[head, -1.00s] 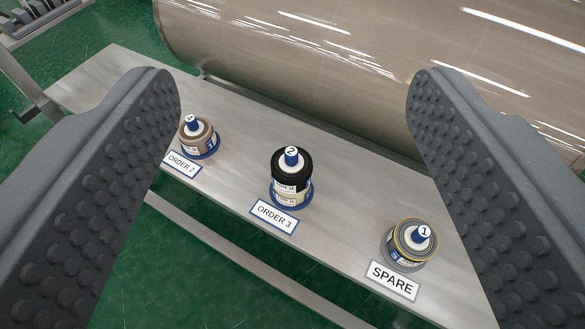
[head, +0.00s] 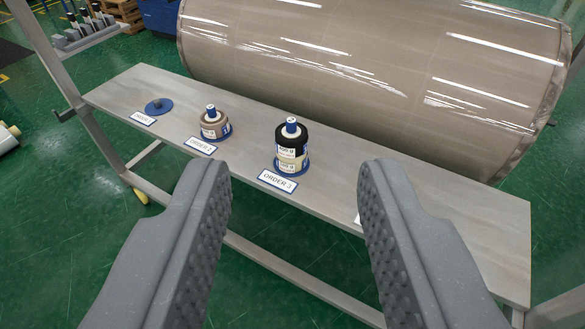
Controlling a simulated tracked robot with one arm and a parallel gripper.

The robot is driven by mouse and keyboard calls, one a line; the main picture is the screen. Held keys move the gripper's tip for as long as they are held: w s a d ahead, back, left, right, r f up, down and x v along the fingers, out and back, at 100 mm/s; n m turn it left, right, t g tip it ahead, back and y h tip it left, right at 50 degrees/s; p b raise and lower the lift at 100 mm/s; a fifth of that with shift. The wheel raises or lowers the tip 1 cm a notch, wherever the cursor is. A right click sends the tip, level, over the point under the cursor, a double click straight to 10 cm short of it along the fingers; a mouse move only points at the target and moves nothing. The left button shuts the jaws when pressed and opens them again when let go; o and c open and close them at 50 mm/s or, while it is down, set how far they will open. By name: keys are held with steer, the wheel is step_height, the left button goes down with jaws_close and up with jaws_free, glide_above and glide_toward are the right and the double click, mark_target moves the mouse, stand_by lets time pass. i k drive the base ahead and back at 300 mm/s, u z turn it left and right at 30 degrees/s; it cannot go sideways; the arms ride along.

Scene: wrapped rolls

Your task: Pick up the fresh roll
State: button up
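My gripper (head: 295,172) is open and empty, its two studded grey fingers apart in front of the metal shelf (head: 400,190). A small brown roll (head: 214,128) sits on a blue base at the ORDER 2 label. A stack with a black roll (head: 291,138) over a cream roll (head: 291,164) stands upright on a blue base at the ORDER 3 label, beyond the gap between the fingertips. No roll shows at the SPARE end; my right finger covers that spot. I cannot tell which roll is the fresh one.
A huge film-wrapped roll (head: 370,75) lies behind the shelf. A frame post (head: 60,80) rises at the left. The shelf's right end is bare.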

mark_target(291, 141)
steer(key=z, duration=0.3)
steer(key=k, duration=0.15)
steer(key=u, duration=1.25)
steer(key=i, duration=2.25)
steer(key=z, duration=0.9)
